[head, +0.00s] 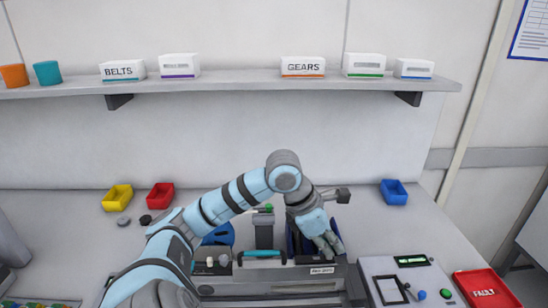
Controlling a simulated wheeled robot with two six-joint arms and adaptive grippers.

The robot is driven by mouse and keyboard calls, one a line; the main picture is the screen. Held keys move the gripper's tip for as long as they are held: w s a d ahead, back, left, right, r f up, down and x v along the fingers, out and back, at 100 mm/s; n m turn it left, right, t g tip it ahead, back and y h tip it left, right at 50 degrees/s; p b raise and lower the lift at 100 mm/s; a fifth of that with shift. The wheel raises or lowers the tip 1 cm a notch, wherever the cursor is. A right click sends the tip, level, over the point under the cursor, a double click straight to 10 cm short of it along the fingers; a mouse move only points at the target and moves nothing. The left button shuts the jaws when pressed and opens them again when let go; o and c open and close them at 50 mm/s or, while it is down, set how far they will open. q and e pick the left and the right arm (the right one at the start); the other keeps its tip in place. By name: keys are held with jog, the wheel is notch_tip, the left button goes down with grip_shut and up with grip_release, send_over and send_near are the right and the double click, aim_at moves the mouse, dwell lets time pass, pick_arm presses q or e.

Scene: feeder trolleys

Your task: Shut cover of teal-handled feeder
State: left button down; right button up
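The teal handle (262,254) lies across the front of the feeder trolley at bottom centre. Behind it stands a narrow grey upright part (264,231) of the feeder, with a small green piece near its top. I cannot make out how far the cover stands open. My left arm arches over from the lower left, and my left gripper (328,244) points down just right of the teal handle, apart from it. Its fingers are small and partly merge with the dark parts behind, so their opening is unclear. My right gripper is not in view.
A blue reel (219,235) sits left of the handle; a dark blue part shows beside my gripper. Yellow (117,197), red (160,195) and blue bins (394,192) stand on the bench. A red FAULT tray (486,290) is at right. A shelf (230,82) runs above.

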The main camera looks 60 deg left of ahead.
pick_arm(q)
jog(key=shift+f, duration=0.1)
jog(key=shift+s+a+f+b, duration=0.1)
jog(key=shift+f+b, duration=0.2)
jog(key=shift+b, duration=0.5)
jog(key=shift+s+f+b, duration=0.15)
jog(key=shift+s+b, duration=0.25)
jog(key=shift+b, duration=0.4)
jog(key=r+p, duration=0.1)
jog(key=r, duration=0.1)
jog(key=r+p, duration=0.3)
jog(key=r, duration=0.2)
jog(key=shift+w, duration=0.4)
notch_tip(320, 180, up, 8)
jog(key=p, duration=0.4)
send_over(328, 261)
jog(key=shift+f, duration=0.2)
